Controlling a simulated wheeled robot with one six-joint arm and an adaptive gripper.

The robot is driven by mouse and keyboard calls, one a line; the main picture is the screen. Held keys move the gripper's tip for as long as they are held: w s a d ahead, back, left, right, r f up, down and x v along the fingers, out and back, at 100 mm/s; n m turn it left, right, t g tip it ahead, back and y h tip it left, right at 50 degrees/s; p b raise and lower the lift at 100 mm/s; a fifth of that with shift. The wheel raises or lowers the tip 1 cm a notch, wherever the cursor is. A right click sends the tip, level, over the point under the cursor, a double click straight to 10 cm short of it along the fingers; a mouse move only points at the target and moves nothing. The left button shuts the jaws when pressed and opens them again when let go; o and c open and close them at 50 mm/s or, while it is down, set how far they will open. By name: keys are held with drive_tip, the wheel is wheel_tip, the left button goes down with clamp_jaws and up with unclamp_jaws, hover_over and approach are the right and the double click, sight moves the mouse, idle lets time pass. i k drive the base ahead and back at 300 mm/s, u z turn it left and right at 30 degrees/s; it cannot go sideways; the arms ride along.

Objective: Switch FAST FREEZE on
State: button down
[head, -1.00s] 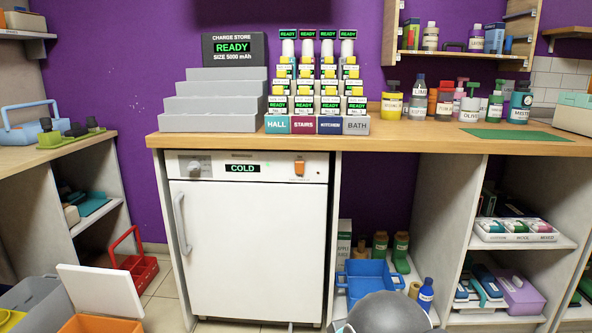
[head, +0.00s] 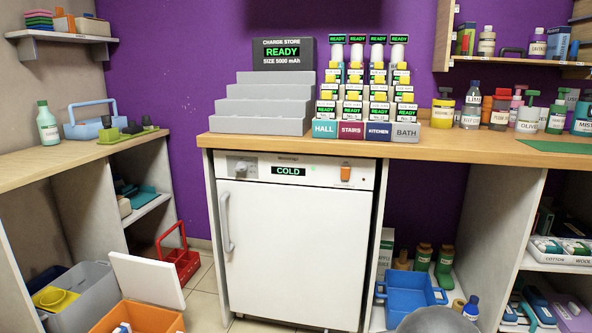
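A white freezer (head: 293,255) stands under the wooden counter, its door shut, with a grey vertical handle at the door's left. Its top control strip has a grey knob (head: 241,166) at the left, a display (head: 288,171) reading COLD in green, and an orange switch (head: 345,173) at the right. Small print by the switch is too small to read, and I cannot tell the switch's position. My gripper is not in view. A grey rounded shape at the bottom edge is likely part of my own body.
On the counter (head: 470,148) stand a grey stepped charge store (head: 262,105), labelled racks and several bottles. A blue crate (head: 408,290) sits right of the freezer. At the lower left are a red caddy (head: 178,258) and an orange bin (head: 140,318) with a raised white lid.

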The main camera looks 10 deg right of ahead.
sight(345, 171)
drive_tip(key=u, duration=0.05)
drive_tip(key=k, duration=0.45)
drive_tip(key=z, duration=0.95)
drive_tip(key=i, duration=0.65)
drive_tip(key=u, duration=1.9)
